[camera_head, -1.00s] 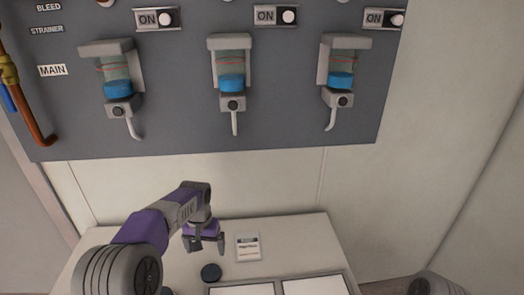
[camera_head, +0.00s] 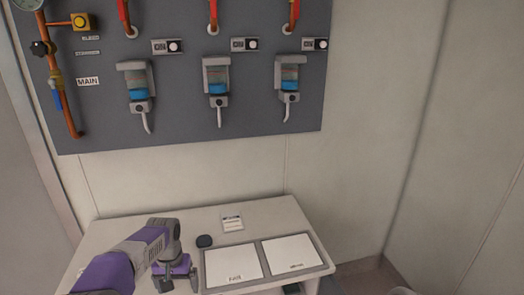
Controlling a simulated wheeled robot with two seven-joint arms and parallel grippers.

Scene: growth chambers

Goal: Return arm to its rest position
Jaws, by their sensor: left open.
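My left arm comes in from the lower left, purple and grey. My left gripper (camera_head: 176,277) hangs low over the left part of the table (camera_head: 118,233), its fingers pointing down, open with nothing seen between them. It is left of a tray (camera_head: 203,268) and apart from the panel. My right gripper is not seen; only a small grey piece of my own body shows at the bottom edge.
A grey wall panel (camera_head: 190,125) carries several sight glasses, including the left one (camera_head: 138,86), with spouts below. On the table are a dark round cap (camera_head: 204,241), a small label card (camera_head: 231,223) and two white sheets, left (camera_head: 232,262) and right (camera_head: 291,251). Free floor lies right.

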